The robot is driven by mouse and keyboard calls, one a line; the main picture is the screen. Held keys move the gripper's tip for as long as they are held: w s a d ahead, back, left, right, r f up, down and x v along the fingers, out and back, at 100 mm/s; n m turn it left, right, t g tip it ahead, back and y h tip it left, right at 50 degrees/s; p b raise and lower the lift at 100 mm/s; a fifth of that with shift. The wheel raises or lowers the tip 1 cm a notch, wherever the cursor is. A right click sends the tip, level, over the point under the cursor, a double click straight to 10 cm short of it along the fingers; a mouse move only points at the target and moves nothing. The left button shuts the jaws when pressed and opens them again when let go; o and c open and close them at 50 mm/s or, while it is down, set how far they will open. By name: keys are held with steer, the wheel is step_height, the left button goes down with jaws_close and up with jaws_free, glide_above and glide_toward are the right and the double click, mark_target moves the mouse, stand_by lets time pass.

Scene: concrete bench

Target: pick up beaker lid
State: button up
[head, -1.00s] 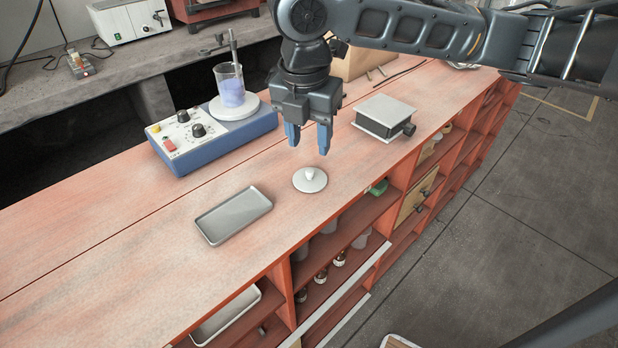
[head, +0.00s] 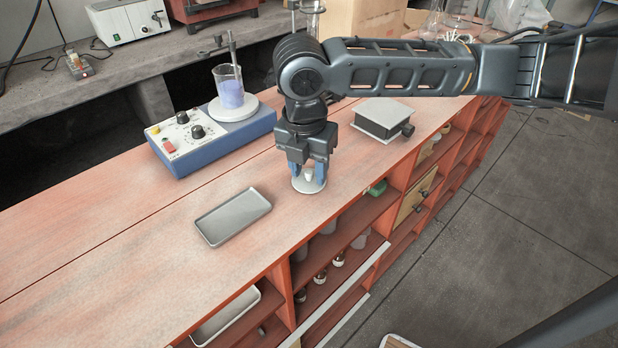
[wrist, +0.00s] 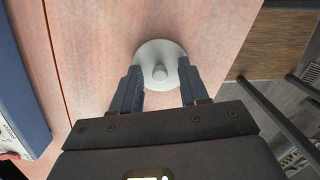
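The beaker lid is a pale round disc (head: 309,187) with a small knob on top, lying flat on the bench top. It also shows in the wrist view (wrist: 160,52), with its knob near the fingertips. My gripper (head: 308,176) is low over the lid, pointing down, with its blue fingers on either side of the knob. In the wrist view my gripper (wrist: 159,76) is open, with clear gaps between the fingers and the knob. A beaker (head: 229,88) with purple contents stands on the white plate of the blue stirrer (head: 212,139).
A shallow metal tray (head: 233,216) lies left of the lid. A small metal-topped stand (head: 385,115) is at the right, behind the lid. The bench's front edge is close to the lid, with open shelves below. The bench's front left is clear.

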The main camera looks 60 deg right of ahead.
mark_target(312, 172)
jaws_close()
steer(key=shift+r, duration=0.1)
stand_by(0.3)
steer(key=shift+r, duration=0.45)
steer(key=r, duration=0.3)
steer(key=shift+s+d+r, duration=0.2)
steer(key=shift+s+d, duration=0.05)
steer(key=shift+s, duration=0.05)
steer(key=s+d+r+p, duration=0.1)
steer(key=s+d+r, duration=0.4)
steer(key=s+r, duration=0.4)
steer(key=shift+s+r, duration=0.3)
steer(key=shift+d, duration=0.1)
